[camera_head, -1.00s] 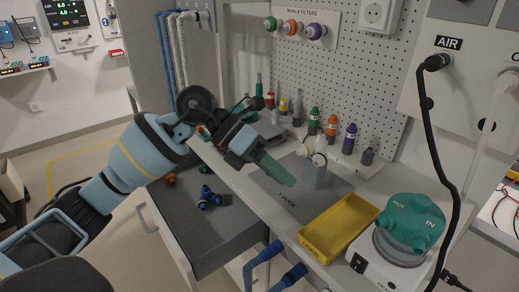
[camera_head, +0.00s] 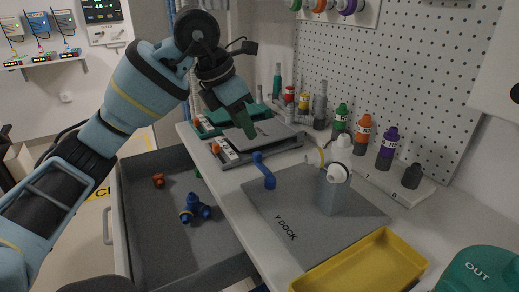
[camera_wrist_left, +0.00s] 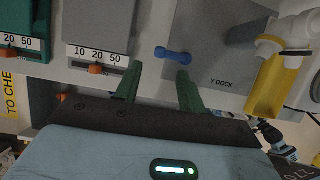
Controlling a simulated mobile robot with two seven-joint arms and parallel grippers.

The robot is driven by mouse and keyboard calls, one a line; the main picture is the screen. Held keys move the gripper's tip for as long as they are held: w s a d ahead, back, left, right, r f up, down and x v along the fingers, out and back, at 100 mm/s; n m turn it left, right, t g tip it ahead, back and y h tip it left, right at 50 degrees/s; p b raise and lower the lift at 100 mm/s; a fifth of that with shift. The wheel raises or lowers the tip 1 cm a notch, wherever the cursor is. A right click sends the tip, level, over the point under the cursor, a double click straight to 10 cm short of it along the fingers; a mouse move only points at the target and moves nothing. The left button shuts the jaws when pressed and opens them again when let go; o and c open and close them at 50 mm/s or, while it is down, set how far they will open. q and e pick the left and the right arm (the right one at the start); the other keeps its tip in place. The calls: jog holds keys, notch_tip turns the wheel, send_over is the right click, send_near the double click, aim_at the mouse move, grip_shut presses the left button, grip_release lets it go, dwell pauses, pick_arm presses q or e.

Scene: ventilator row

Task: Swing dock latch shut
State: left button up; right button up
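The grey dock plate (camera_head: 285,222), marked Y DOCK, lies on the bench, with a grey post (camera_head: 331,193) holding a white Y-piece (camera_head: 340,160). A short blue lever (camera_head: 264,171), seemingly the dock latch, lies at the plate's left back edge, apart from the post. The lever also shows in the left wrist view (camera_wrist_left: 172,55), just beyond the fingertips. My left gripper (camera_head: 247,127) is above the bench, up and left of the lever. Its green fingers (camera_wrist_left: 160,70) are apart with nothing between them.
A yellow tray (camera_head: 370,265) stands in front of the dock. Coloured bottles (camera_head: 364,133) line the back right. Grey and green slider units (camera_head: 262,142) sit behind the lever. An open drawer (camera_head: 170,235) holding blue and orange fittings is below left.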

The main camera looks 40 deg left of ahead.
aim_at(257, 152)
pick_arm(q)
jog(key=b+x, duration=0.1)
jog(key=x, duration=0.6)
jog(key=shift+f, duration=0.35)
jog(key=shift+w, duration=0.1)
grip_shut()
